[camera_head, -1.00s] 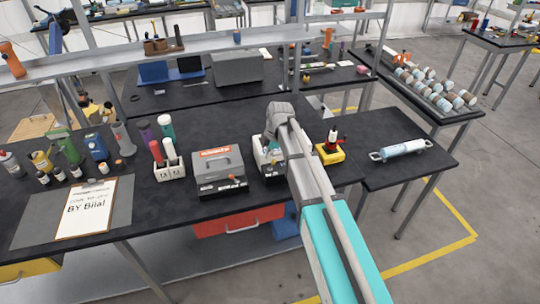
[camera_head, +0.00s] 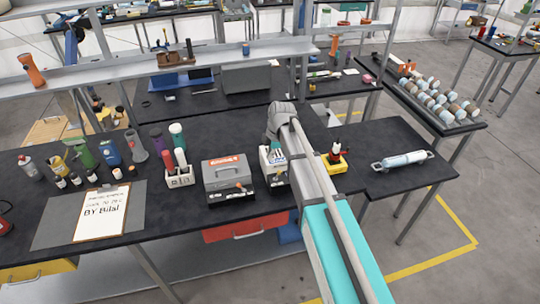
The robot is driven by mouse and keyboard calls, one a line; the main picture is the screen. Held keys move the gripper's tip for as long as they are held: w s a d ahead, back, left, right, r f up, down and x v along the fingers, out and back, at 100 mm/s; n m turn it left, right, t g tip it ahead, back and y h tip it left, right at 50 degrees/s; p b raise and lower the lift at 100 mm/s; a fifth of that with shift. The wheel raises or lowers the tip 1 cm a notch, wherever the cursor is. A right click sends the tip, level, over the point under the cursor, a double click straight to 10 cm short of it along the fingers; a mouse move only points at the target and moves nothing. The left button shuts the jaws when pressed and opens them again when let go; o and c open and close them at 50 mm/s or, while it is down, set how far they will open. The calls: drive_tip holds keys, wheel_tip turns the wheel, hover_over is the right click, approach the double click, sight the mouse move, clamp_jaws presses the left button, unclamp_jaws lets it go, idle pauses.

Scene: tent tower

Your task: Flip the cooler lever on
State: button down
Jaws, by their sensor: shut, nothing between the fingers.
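A grey box (camera_head: 222,172) with an orange label stands on the near black table, left of my arm. A small lever-like part with an orange tip (camera_head: 239,186) is at its lower front; I cannot tell whether this is the cooler lever or how it is set. A white unit (camera_head: 266,163) stands just right of the box, partly covered by my arm. My arm reaches over the table from the lower right, its grey wrist above and behind the white unit. My gripper's fingers are hidden behind the wrist and arm.
A yellow-based red device (camera_head: 334,164) is right of my arm. A silver cylinder (camera_head: 400,160) lies farther right. A shelf (camera_head: 130,69) runs behind.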

drive_tip(key=shift+d+r+p, duration=0.2)
drive_tip(key=shift+r+p, duration=0.65)
drive_tip(key=shift+r, duration=0.15)
drive_tip(key=shift+d+r+p, duration=0.15)
drive_tip(key=shift+r+p, duration=0.65)
drive_tip(key=shift+r, duration=0.2)
drive_tip(key=s+d+f+m+h+b, duration=0.1)
drive_tip(key=s+d+f+m+b, duration=0.3)
drive_tip(key=s+d+m, duration=0.5)
drive_tip(key=s+d+f+m+h+b, duration=0.1)
drive_tip(key=s+d+f+m+b, duration=0.4)
drive_tip(key=s+d+m, duration=0.5)
drive_tip(key=d+m, duration=0.2)
drive_tip(key=m, duration=0.2)
drive_tip(key=shift+s+f+m, duration=0.3)
drive_tip(key=shift+f, duration=0.1)
